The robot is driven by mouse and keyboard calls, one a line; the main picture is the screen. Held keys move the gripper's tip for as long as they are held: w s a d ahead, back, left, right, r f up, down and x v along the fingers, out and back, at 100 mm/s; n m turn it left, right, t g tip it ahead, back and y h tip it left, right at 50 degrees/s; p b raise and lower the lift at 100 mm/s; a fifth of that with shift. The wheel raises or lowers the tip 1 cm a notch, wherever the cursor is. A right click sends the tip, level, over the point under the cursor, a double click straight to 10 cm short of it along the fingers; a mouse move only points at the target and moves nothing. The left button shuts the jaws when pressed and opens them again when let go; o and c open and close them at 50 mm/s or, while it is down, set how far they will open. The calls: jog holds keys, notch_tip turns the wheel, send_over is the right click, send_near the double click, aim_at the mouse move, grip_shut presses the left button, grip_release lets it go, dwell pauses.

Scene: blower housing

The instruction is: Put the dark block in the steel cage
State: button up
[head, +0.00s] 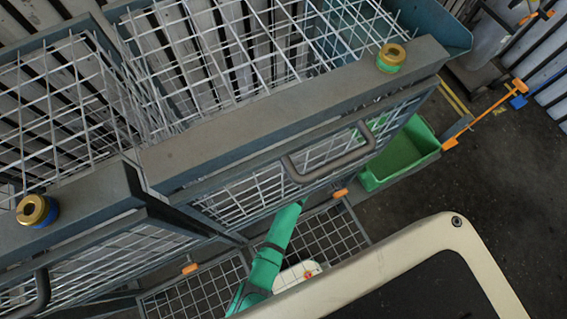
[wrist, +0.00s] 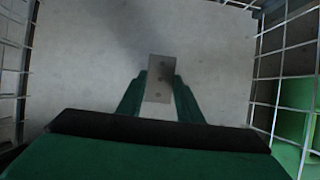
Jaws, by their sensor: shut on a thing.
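In the wrist view, my gripper (wrist: 158,92) has its green fingers shut on a small grey-brown block (wrist: 160,70), which I take to be the dark block. The block is held over a pale, flat surface; the gap below it cannot be judged. The steel cage (head: 290,103) fills the upper left of the head view, with wire mesh and a thick grey top rail. Mesh also stands at both sides in the wrist view (wrist: 284,50). In the head view my green arm reaches up to the mesh front below the rail; the gripper and block are hidden there.
A green bin (head: 403,155) stands right of the cage. A bar handle (head: 330,160) sticks out from the mesh front. Brass-coloured round pieces (head: 391,57) sit on the rails. Orange-and-grey parts (head: 490,112) lie at right, beside open dark floor.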

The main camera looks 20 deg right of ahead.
jog(key=shift+w+d+g, duration=0.1)
jog(key=shift+g, duration=0.2)
jog(key=shift+f, duration=0.75)
jog(key=o, duration=1.1)
jog(key=shift+f, duration=0.1)
jog(key=shift+o, duration=0.2)
jog(key=shift+r, duration=0.45)
jog(key=shift+v, duration=1.25)
jog(key=s, duration=1.2)
jog(key=shift+s+d+f, duration=0.15)
